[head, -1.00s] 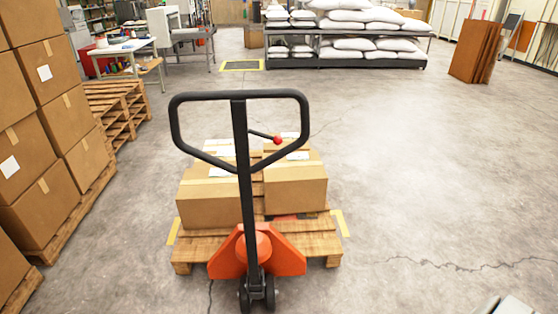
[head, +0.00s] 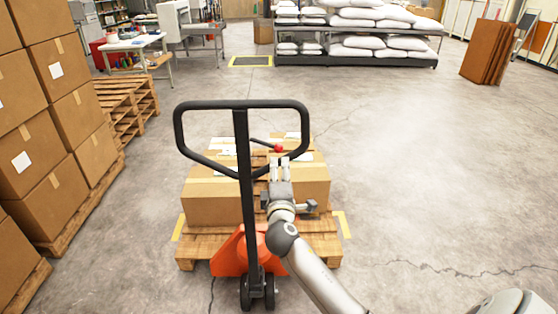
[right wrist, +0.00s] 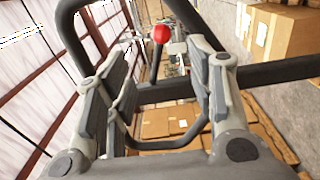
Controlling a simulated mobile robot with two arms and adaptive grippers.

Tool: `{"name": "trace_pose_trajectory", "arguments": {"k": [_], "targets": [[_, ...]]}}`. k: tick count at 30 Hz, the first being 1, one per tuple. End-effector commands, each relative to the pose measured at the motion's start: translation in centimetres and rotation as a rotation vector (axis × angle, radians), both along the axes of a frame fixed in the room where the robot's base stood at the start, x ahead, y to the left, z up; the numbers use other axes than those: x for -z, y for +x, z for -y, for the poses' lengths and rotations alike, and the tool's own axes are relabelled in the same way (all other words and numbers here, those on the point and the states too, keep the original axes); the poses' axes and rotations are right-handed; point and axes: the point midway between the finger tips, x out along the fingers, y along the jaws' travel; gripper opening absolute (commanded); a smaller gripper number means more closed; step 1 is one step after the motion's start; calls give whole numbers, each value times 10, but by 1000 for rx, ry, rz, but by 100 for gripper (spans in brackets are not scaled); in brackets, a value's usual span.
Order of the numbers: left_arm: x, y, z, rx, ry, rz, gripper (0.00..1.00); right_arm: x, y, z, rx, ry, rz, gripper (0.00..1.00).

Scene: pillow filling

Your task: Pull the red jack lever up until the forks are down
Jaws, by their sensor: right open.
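The red jack lever knob (head: 279,148) sits on a thin dark rod inside the black loop handle (head: 243,103) of the orange pallet jack (head: 229,255). My right gripper (head: 280,161) is just below the knob in the head view. In the right wrist view, the red knob (right wrist: 161,34) shows beyond the open fingers of the right gripper (right wrist: 160,75), and nothing is between the finger pads. The handle's bars (right wrist: 280,73) cross behind the fingers. The forks are hidden under the loaded pallet (head: 190,252). My left gripper is not in view.
Cardboard boxes (head: 218,203) sit on the pallet at the jack. Stacked boxes (head: 42,135) on pallets stand at the left. A shelf with white sacks (head: 365,62) is at the back. The floor at right is clear.

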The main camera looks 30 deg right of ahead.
Motion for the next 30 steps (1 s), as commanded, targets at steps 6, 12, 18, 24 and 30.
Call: {"name": "trace_pose_trajectory", "arguments": {"k": [6, 12, 18, 24, 30], "targets": [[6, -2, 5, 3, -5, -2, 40, 2, 17, 10, 0, 0, 0, 50], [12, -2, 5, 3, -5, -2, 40, 2, 34, 21, 0, 1, 0, 50], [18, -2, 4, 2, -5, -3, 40, 2, 51, 31, -1, 1, 0, 50], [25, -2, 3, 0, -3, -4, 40, 3, 68, 42, -1, 1, 0, 50], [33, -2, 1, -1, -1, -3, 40, 3, 85, 52, 0, 3, -1, 50]]}}
